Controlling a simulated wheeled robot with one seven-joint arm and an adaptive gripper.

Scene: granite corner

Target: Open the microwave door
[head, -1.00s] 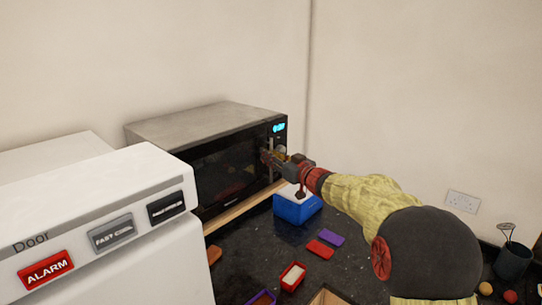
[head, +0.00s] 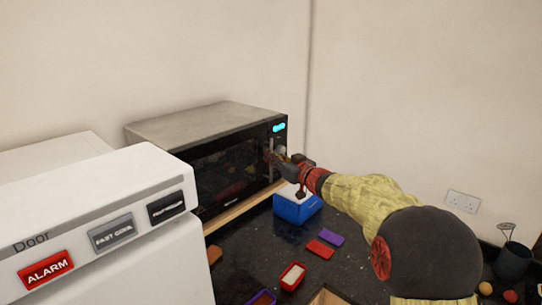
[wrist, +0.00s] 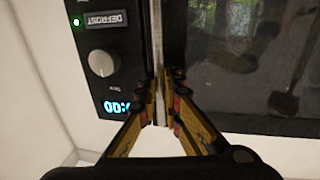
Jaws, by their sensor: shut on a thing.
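The microwave (head: 205,125) stands against the back wall with a grey top and a dark glass door (head: 230,170). The door looks shut. Its control panel (head: 278,140) with a lit blue display is at the right end. In the wrist view the panel (wrist: 105,60) shows a dial and a DEFROST label. A pale vertical door handle (wrist: 158,50) runs between panel and door glass. My gripper (wrist: 163,98) has its two yellow fingers closed on either side of the handle's end. In the head view my gripper (head: 275,158) is at the door's right edge, partly hidden by its own body.
A blue and white box (head: 297,207) stands just right of the microwave. Red and purple small items (head: 320,248) lie on the dark counter. A white appliance (head: 110,230) with an ALARM label fills the left foreground. A dark cup (head: 512,260) stands far right.

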